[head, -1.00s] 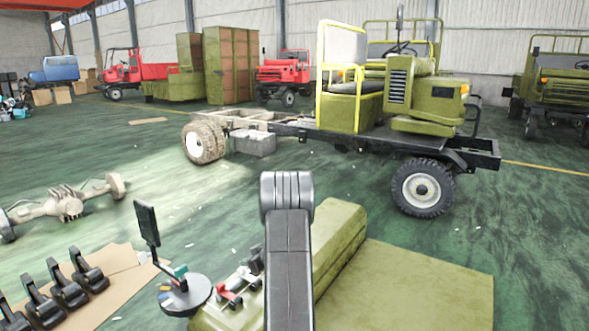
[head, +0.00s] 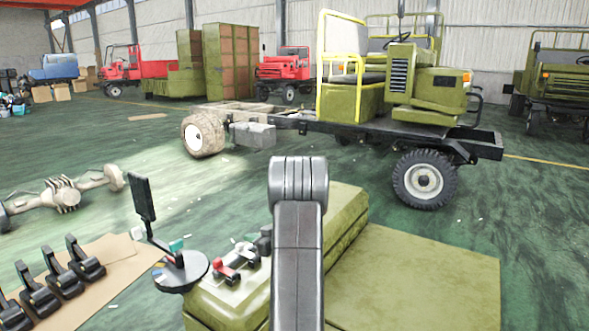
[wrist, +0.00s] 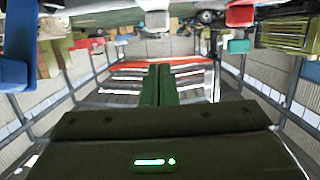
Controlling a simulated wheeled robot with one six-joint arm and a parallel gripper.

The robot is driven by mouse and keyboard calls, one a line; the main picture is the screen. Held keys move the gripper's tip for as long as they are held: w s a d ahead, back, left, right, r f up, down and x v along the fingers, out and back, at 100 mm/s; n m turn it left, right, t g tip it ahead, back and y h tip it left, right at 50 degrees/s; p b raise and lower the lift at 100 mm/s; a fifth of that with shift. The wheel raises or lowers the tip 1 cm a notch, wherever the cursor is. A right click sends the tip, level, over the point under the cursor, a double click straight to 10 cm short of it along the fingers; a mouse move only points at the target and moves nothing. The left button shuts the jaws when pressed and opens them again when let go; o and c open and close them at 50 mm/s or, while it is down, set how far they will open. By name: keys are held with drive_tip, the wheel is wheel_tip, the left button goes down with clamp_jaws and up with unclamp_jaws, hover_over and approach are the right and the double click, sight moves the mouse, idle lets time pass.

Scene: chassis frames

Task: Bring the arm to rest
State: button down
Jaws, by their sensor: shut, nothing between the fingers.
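My gripper (wrist: 155,84) shows in the wrist view as two dark fingers side by side, shut with nothing between them. They point away from the wrist housing, which has a lit green mark. In the head view my grey arm link rises at the bottom middle, in front of the olive boxes. The gripper itself does not show there. In the wrist view the room appears upside down, and the fingers touch nothing that I can see.
Olive boxes (head: 425,285) stand close ahead, with small red and teal parts (head: 228,272) on one. A round dark stand (head: 181,272) and black pedals (head: 60,275) are at left. A truck chassis (head: 395,130) stands beyond. Green floor (head: 130,225) is partly open.

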drive_tip(key=shift+s+d+f+t+y+b, duration=0.1)
drive_tip(key=shift+s+d+t+y+b, duration=0.35)
drive_tip(key=shift+b, duration=1.1)
drive_tip(key=shift+d+r+t, duration=0.1)
drive_tip(key=shift+r+t, duration=0.1)
drive_tip(key=shift+t, duration=0.05)
